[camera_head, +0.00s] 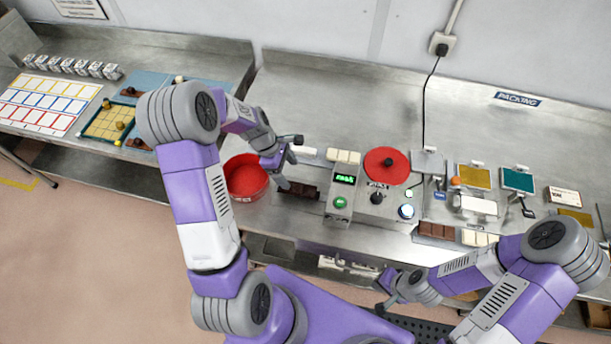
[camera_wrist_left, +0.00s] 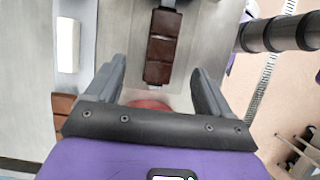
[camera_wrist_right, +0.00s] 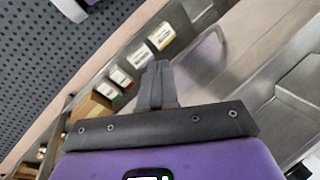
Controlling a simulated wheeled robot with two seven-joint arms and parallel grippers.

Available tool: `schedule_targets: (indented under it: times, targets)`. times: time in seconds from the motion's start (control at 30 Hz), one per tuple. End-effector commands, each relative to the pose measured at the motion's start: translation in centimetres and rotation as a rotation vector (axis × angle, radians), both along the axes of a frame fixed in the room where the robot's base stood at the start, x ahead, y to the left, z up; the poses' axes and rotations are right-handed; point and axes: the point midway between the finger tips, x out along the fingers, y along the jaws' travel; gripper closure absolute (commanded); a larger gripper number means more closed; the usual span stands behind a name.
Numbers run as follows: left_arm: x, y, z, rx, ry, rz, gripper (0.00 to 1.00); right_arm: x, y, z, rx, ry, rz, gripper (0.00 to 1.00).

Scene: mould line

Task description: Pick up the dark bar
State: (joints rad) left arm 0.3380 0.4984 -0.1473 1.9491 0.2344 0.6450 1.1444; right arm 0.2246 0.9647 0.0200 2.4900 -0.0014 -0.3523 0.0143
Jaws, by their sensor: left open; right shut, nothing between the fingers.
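The dark bar (camera_head: 300,191), dark brown and segmented, lies on the steel bench between the red bowl and the control box. In the left wrist view the dark bar (camera_wrist_left: 162,47) lies ahead of the fingers, roughly in line with the gap between them. My left gripper (camera_head: 289,162) is open and empty close to the bar; in its wrist view the fingers (camera_wrist_left: 158,72) stand apart. Whether they touch the bar, I cannot tell. My right gripper (camera_head: 384,306) is shut and empty near the bench's front, its fingers together in its wrist view (camera_wrist_right: 157,70).
A red bowl (camera_head: 247,181) stands left of the bar. A control box (camera_head: 342,191) with a green display stands right of it, and a white bar (camera_head: 303,151) lies behind. A red disc (camera_head: 387,162) and another brown bar (camera_head: 436,230) are further right. The back of the bench is clear.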

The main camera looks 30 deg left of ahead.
Motion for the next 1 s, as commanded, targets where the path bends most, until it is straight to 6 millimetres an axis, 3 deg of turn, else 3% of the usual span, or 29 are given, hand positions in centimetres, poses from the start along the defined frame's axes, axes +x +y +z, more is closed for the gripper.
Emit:
schedule_targets:
  times: [0.5, 0.8, 0.83, 1.0]
  targets:
    - [0.6, -2.1, -6.2, -0.002, 0.004, -0.004, 0.18, 0.0, 0.0, 0.5, 0.0, 0.001, 0.0, 1.0]
    - [0.8, -2.3, -6.8, 0.0, 0.0, -0.003, 0.18, 0.0, 0.0, 0.5, 0.0, 0.001, 0.0, 1.0]
    - [0.7, -2.3, -6.8, 0.0, 0.0, -0.003, 0.2, 0.0, 0.0, 0.5, 0.0, 0.001, 0.0, 1.0]
    - [0.7, -2.3, -6.7, 0.0, 0.0, -0.003, 0.46, 0.0, 0.0, 0.5, 0.0, 0.001, 0.0, 1.0]
